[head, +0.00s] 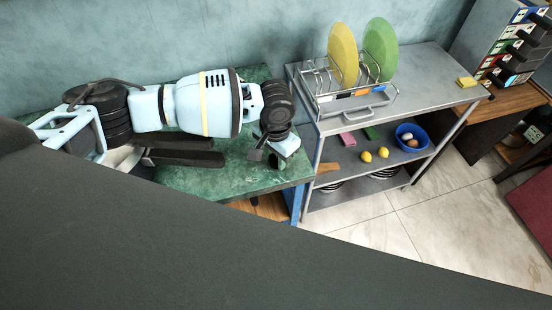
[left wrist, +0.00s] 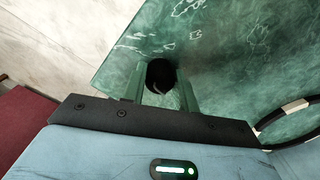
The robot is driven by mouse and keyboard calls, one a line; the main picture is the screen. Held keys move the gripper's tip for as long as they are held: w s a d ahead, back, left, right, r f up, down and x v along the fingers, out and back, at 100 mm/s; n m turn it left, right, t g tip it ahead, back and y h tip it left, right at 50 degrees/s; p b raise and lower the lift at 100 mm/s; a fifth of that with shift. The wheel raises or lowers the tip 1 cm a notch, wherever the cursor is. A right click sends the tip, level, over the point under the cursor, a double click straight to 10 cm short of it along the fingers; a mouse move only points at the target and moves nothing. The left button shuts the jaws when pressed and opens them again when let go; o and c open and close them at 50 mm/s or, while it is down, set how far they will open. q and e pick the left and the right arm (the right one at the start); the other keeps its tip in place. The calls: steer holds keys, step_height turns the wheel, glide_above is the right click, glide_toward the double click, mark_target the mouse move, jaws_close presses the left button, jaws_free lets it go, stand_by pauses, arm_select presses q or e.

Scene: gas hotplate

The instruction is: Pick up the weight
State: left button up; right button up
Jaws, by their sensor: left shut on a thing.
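The weight (left wrist: 160,75) shows in the left wrist view as a dark, rounded thing between the two fingers of my left gripper (left wrist: 159,92). The gripper is shut on it, with a finger on each side. The green marbled table (left wrist: 235,60) lies behind the weight; I cannot tell whether the weight touches it. In the head view, my left gripper (head: 276,158) points down over the right end of the green table (head: 215,178). My own arm and gripper hide the weight there. My right gripper is not seen.
A metal shelf unit (head: 425,65) stands right of the table, with a dish rack (head: 357,108) holding a yellow plate (head: 342,52) and a green plate (head: 381,48). The tiled floor (head: 385,232) in front is clear.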

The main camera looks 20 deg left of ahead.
mark_target(274, 161)
arm_select(q)
steer(key=shift+c, duration=0.6)
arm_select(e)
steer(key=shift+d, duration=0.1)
arm_select(q)
steer(key=shift+r, duration=0.1)
steer(key=shift+r, duration=0.5)
steer(key=r, duration=0.1)
steer(key=s+r, duration=0.1)
steer(key=shift+r, duration=0.3)
steer(key=s+r+p, duration=0.1)
steer(key=s+p, duration=0.1)
steer(key=s, duration=1.3)
steer(key=shift+d, duration=0.2)
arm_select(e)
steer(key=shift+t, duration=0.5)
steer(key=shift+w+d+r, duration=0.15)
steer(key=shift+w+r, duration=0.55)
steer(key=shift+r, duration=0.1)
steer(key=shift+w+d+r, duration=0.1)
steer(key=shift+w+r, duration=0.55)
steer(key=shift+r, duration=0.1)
